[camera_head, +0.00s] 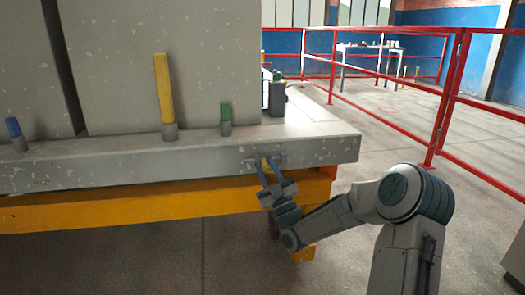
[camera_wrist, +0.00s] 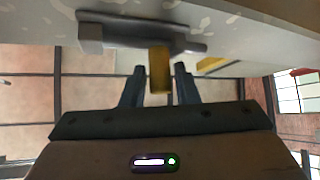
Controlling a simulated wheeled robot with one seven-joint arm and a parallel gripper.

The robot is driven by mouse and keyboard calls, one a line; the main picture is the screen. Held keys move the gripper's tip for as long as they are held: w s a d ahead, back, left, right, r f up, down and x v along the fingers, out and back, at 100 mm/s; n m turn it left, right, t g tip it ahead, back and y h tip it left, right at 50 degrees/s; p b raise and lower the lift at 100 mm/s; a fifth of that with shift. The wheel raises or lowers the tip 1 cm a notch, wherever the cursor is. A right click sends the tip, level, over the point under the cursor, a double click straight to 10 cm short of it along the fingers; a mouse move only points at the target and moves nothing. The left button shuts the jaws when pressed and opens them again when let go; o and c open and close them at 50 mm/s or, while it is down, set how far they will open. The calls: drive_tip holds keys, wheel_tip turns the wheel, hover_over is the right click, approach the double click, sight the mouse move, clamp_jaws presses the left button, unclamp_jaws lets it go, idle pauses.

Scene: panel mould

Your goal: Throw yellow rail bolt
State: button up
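A yellow tab (camera_wrist: 159,72) sticks out of a grey bolt bar (camera_wrist: 140,35) on the face of a grey rail (camera_wrist: 235,18) in the wrist view. In the head view the tab (camera_head: 265,163) is small and partly hidden by my fingers on the rail's front face (camera_head: 150,165). My gripper (camera_head: 264,162) reaches up to it from below and in front. In the wrist view my open gripper (camera_wrist: 160,71) has one finger on each side of the tab, with gaps visible on both sides. A tall yellow handle (camera_head: 162,85) stands upright on the rail's top.
A short green handle (camera_head: 225,114) and a blue handle (camera_head: 14,130) also stand on the rail. A large grey panel (camera_head: 200,60) rises behind them. A yellow beam (camera_head: 120,205) runs below the rail. Red railings (camera_head: 445,100) stand at right; the floor between is clear.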

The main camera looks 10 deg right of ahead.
drive_tip(key=shift+p+x, duration=0.65)
drive_tip(key=shift+x, duration=0.8)
clamp_jaws()
